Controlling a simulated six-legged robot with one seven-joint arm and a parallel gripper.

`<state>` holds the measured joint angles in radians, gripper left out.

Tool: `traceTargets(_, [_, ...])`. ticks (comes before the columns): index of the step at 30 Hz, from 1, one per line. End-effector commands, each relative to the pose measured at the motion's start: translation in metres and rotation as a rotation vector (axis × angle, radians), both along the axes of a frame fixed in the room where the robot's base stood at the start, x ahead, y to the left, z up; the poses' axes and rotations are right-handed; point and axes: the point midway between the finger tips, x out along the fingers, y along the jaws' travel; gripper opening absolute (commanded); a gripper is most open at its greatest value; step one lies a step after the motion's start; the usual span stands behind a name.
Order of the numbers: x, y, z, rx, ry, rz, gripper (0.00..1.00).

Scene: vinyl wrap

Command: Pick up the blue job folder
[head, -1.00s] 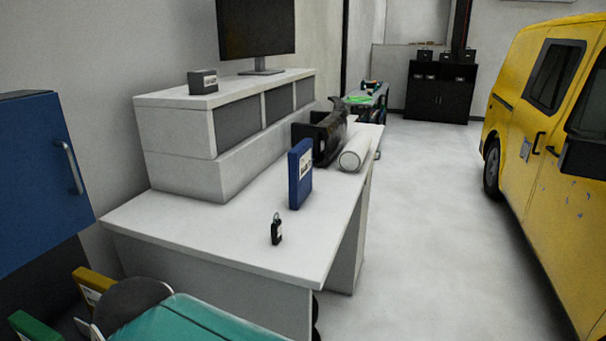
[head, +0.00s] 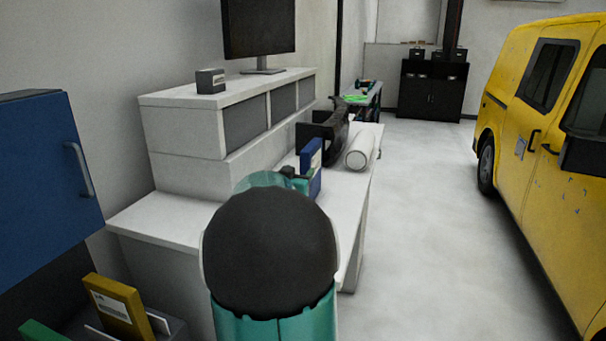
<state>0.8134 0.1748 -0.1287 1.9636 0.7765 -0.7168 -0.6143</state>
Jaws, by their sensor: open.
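The blue job folder (head: 315,178) stands upright on the white desk (head: 345,205), with a white label on its face. My arm covers its lower left part. My gripper (head: 297,173) is at the folder's left side, mostly hidden behind my teal and black arm. Its jaws are open. I cannot tell whether the fingers touch the folder or are around it.
Behind the folder are a black holder (head: 318,132) and a white roll (head: 359,157). A raised shelf unit (head: 180,130) with a monitor (head: 258,28) stands at the back left. A yellow folder (head: 120,308) is at lower left. A yellow van (head: 545,130) is right, beyond open floor.

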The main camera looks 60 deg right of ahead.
Motion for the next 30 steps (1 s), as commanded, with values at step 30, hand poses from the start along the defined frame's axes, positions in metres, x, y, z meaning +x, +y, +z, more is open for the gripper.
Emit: traceTargets(30, [0.022,-0.111,0.003,0.001,-0.002,0.005,0.53])
